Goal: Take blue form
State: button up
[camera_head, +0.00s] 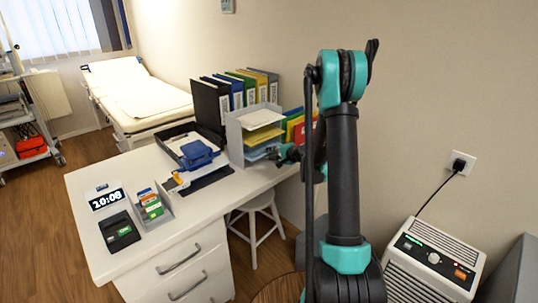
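A grey tiered paper tray (234,140) stands on the white desk near the wall. Its upper levels hold a white sheet (262,118) and yellow sheets (262,135). Pale blue paper (260,154) shows at the lowest level, mostly covered by the tiers above. My gripper (288,153) is just right of the tray, at about the height of its lower levels. It is small and dark in the view and partly hidden by my arm, so I cannot tell whether it is open or touching the tray.
Binders (211,103) stand behind the tray, and more coloured folders (294,126) stand to its right. A blue desk device (197,154), a clock (107,199), a card holder (152,207) and a black box (119,231) occupy the white desk (195,206). A stool (254,205) stands below.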

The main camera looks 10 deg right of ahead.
jog(key=shift+c, duration=1.2)
grip_shut()
jog(key=shift+r, duration=0.15)
jog(key=shift+s, duration=0.1)
jog(key=shift+s+d+r, duration=0.1)
jog(key=shift+s+d, duration=0.75)
jog(key=shift+s, duration=0.25)
jog(key=shift+s+d, duration=0.8)
jog(key=shift+s, duration=0.3)
jog(key=f+v, duration=0.2)
jog(key=v, duration=0.8)
jog(key=shift+s+d, duration=0.35)
jog(key=shift+s, duration=0.15)
